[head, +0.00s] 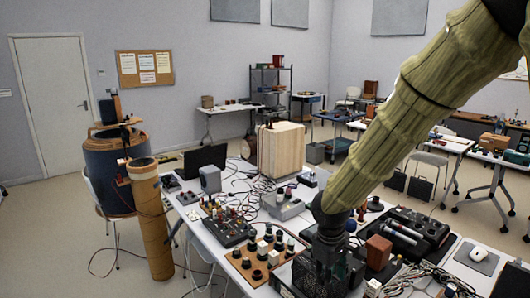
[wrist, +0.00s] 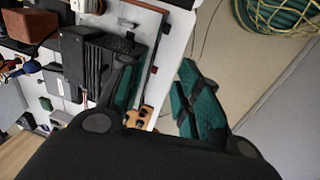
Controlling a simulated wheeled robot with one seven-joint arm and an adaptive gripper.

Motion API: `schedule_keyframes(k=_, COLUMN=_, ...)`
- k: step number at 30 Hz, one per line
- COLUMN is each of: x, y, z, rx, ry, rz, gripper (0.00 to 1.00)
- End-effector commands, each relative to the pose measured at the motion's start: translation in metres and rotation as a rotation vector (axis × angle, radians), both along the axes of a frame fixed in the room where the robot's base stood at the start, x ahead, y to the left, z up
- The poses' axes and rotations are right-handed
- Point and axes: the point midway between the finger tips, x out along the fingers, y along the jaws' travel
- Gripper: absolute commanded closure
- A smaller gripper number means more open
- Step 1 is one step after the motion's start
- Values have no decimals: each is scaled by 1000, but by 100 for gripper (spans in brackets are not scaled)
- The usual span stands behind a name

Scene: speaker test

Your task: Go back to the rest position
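My arm comes down from the upper right in the head view in a greenish-tan sleeve. It ends in a dark wrist low over the front part of the cluttered table (head: 209,241). There my gripper blends with dark devices, and its fingertips cannot be made out. In the wrist view my gripper (wrist: 160,95) has its two teal-padded fingers spread apart. It is open, with nothing held between them. The white table edge and a small orange-brown piece (wrist: 137,115) show beyond the gap between the fingers.
A brown block (head: 378,252) and a black device (head: 412,232) sit right of my wrist. A wooden box (head: 280,150) stands farther back. A brown tube (head: 151,222) and a large blue drum (head: 108,175) stand left of the table. Floor is open at far left.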

Motion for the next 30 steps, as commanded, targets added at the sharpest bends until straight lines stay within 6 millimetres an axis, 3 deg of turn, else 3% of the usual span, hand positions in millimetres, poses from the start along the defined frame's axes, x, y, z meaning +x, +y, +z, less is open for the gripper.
schedule_keyframes(k=11, x=-27, y=8, z=-71, rx=95, ry=52, rz=-53, gripper=67)
schedule_keyframes(k=16, x=-50, y=16, z=-121, rx=156, ry=85, rz=-100, gripper=67)
schedule_keyframes(k=24, x=-112, y=20, z=-221, rx=265, ry=131, rz=-244, gripper=67)
schedule_keyframes(k=30, x=-163, y=15, z=-283, rx=303, ry=142, rz=-368, gripper=67)
